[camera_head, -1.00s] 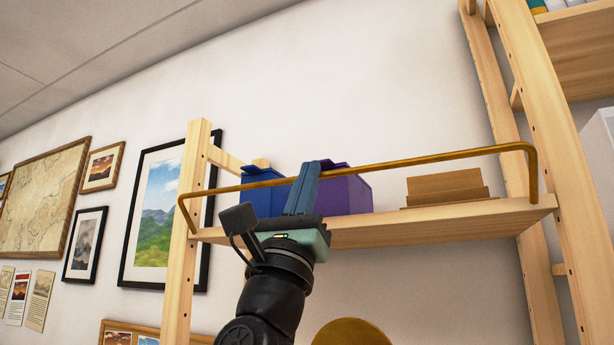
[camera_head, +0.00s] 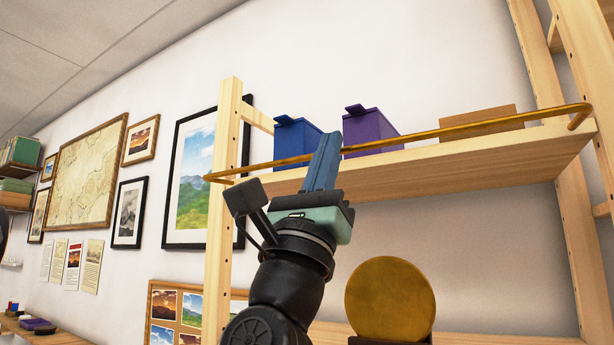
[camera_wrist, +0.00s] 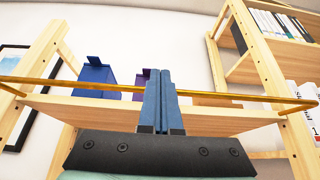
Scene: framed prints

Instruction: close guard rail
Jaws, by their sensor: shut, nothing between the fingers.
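The guard rail (camera_head: 460,130) is a thin golden bar along the front of a wooden shelf (camera_head: 450,165). It sits low, close to the level of the shelf's front edge, and its right end bends short back to the shelf side. The rail also crosses the wrist view (camera_wrist: 60,84), passing behind the fingers. My gripper (camera_head: 324,150) points up at the rail's left half, with its blue fingers together and empty. The fingers (camera_wrist: 164,75) overlap the rail in both views; I cannot tell whether they touch it.
A blue box (camera_head: 296,142), a purple box (camera_head: 370,130) and a wooden block (camera_head: 480,117) stand on the shelf behind the rail. Wooden posts (camera_head: 224,190) flank the shelf. A round golden disc (camera_head: 390,298) stands below. Framed prints hang on the left wall.

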